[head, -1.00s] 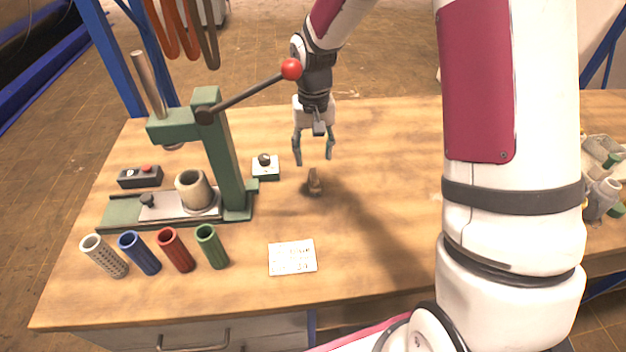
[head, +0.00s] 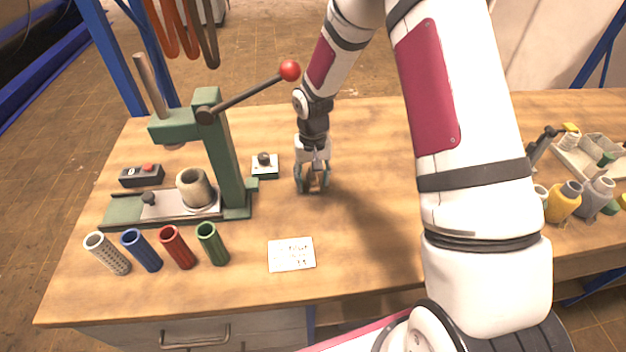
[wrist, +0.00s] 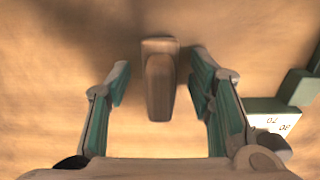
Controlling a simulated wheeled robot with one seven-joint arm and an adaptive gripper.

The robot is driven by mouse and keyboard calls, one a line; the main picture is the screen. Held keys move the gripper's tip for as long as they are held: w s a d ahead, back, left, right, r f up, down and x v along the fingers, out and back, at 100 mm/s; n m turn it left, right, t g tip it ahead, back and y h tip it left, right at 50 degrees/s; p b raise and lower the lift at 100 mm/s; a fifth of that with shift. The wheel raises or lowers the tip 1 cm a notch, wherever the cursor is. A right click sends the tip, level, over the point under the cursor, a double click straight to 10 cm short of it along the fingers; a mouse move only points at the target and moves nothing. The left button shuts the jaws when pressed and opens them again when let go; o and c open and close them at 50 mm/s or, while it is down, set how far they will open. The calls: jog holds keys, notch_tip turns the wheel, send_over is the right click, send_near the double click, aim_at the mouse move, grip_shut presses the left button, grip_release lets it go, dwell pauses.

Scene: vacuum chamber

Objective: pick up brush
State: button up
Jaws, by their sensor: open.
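The brush (wrist: 158,82) is a small wooden piece with a wider head at its top end in the wrist view. It stands between the two fingers of my gripper (wrist: 160,88), with a gap on each side. My gripper is open and low over the table in the head view (head: 312,188), where its fingers hide most or all of the brush. I cannot tell how high the fingertips are above the table.
A green press (head: 228,150) with a red-knobbed lever stands left of my gripper. Bottles (head: 563,202) and a tray (head: 590,165) are at right.

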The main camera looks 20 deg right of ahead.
grip_shut()
jog(key=shift+r, duration=0.15)
jog(key=shift+w+r, duration=0.1)
jog(key=shift+r, duration=0.45)
notch_tip(320, 180, up, 2)
jog(key=shift+r+b, duration=0.15)
jog(key=shift+b, duration=0.15)
jog(key=s+d, duration=0.1)
jog(key=s, duration=0.4)
jog(key=s+d+r, duration=0.1)
jog(key=s+d, duration=0.1)
jog(key=s, duration=0.3)
jog(key=s+d, duration=0.2)
jog(key=s, duration=0.3)
jog(key=shift+s+d+r, duration=0.1)
jog(key=shift+d+r, duration=0.1)
jog(key=shift+d, duration=0.05)
